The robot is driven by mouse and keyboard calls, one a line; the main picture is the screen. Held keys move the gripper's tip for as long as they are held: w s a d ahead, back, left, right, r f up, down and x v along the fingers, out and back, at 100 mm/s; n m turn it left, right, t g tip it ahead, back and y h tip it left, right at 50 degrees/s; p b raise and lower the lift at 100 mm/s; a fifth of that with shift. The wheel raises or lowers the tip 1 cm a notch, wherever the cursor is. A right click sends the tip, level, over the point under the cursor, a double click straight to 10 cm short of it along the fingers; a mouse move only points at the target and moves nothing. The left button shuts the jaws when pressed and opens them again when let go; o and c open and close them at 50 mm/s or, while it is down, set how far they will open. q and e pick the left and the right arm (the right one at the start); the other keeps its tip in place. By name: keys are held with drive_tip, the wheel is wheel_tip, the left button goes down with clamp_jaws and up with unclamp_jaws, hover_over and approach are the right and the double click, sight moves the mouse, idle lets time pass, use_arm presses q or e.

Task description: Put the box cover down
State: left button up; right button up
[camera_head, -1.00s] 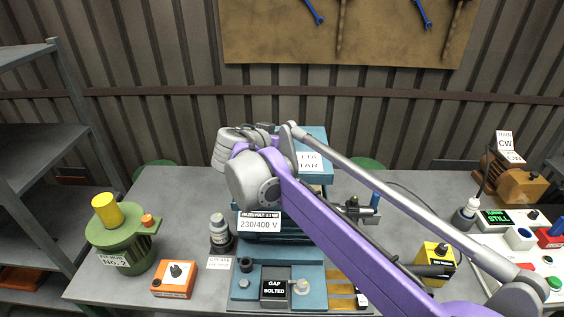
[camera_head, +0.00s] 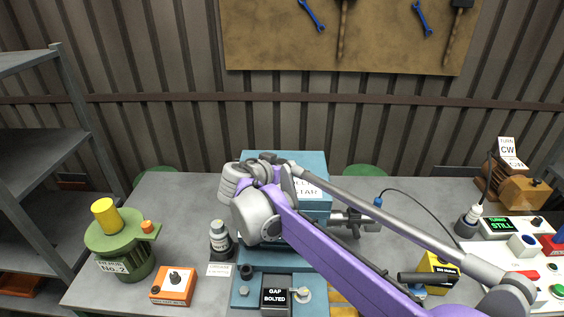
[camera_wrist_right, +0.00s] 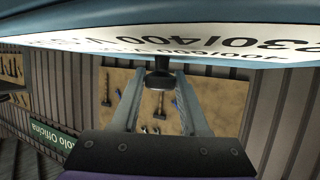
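The box cover is a blue-teal box shape (camera_head: 262,160) in the middle of the head view, with a white label on its top right. In the right wrist view the cover's white label (camera_wrist_right: 200,46) with "230/400" fills the top edge, upside down. A dark knob (camera_wrist_right: 160,82) joins the cover by a short stem. My right gripper (camera_wrist_right: 160,75) has its fingers on both sides of this knob. In the head view my right wrist hides the fingers and part of the cover, which is over the blue machine base (camera_head: 285,257). My left gripper is not in view.
A black "GAP BOLTED" block (camera_head: 275,295) is in front. A dark bottle (camera_head: 220,240) and an orange box (camera_head: 174,286) are on the left, beside a green motor (camera_head: 122,255). A yellow box (camera_head: 437,272) and a control panel (camera_head: 470,248) are on the right.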

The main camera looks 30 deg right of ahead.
drive_tip(key=o, duration=0.3)
drive_tip(key=shift+o, duration=0.2)
drive_tip(key=shift+r, duration=0.1)
drive_tip(key=shift+r, duration=0.3)
drive_tip(key=v, duration=1.2)
drive_tip(key=shift+s+f, duration=0.15)
